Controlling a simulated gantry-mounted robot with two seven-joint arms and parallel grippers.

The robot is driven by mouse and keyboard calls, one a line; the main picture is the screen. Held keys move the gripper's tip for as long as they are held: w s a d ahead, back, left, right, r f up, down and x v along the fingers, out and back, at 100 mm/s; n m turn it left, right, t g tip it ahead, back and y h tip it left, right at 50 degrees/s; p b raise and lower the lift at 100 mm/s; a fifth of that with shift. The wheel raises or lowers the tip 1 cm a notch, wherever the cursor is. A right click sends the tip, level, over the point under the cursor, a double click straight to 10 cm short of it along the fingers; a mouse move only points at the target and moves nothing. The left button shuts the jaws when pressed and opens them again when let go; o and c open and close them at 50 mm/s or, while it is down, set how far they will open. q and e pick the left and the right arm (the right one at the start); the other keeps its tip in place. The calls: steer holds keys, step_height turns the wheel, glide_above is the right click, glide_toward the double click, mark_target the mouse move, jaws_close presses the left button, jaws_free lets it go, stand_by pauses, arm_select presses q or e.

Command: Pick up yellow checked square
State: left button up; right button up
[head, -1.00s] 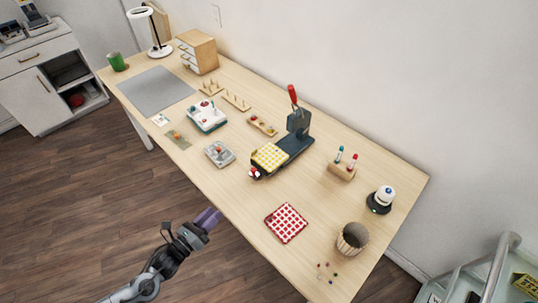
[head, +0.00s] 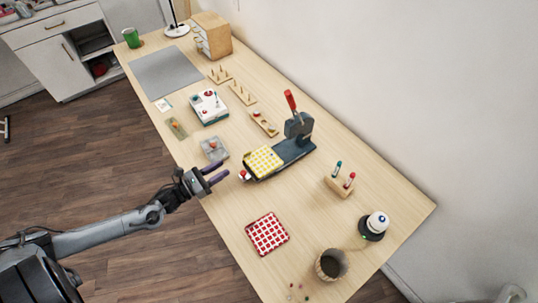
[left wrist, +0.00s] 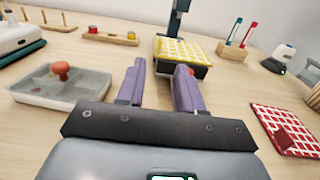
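The yellow checked square (head: 263,160) lies flat on the dark base of a press with a red handle (head: 290,100). It also shows in the left wrist view (left wrist: 183,50), just beyond my fingers. My left gripper (head: 222,174) is open and empty at the table's front edge, to the left of the square and apart from it. In the left wrist view its two purple fingers (left wrist: 160,75) point toward the square with a gap between them. My right gripper is not in view.
A red checked square (head: 267,233) lies nearer on the table. A grey divided tray (head: 214,148) with an orange-red knob sits close to my left gripper. A marker stand (head: 338,185), a white-topped device (head: 374,225) and a round basket (head: 330,264) stand to the right.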

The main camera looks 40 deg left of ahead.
arm_select(q)
steer(key=shift+x, duration=0.9)
steer(key=shift+w+d+f, duration=0.1)
steer(key=shift+w, duration=0.3)
steer(key=shift+b+x, duration=0.3)
steer(key=shift+x, duration=0.5)
steer(key=shift+r+b+x, duration=0.15)
steer(key=shift+b+x, duration=0.05)
steer(key=shift+x, duration=0.95)
steer(key=shift+r+b+x, duration=0.15)
steer(key=shift+x, duration=1.05)
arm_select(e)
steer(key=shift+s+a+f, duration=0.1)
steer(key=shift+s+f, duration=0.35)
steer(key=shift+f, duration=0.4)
arm_select(q)
jaws_close()
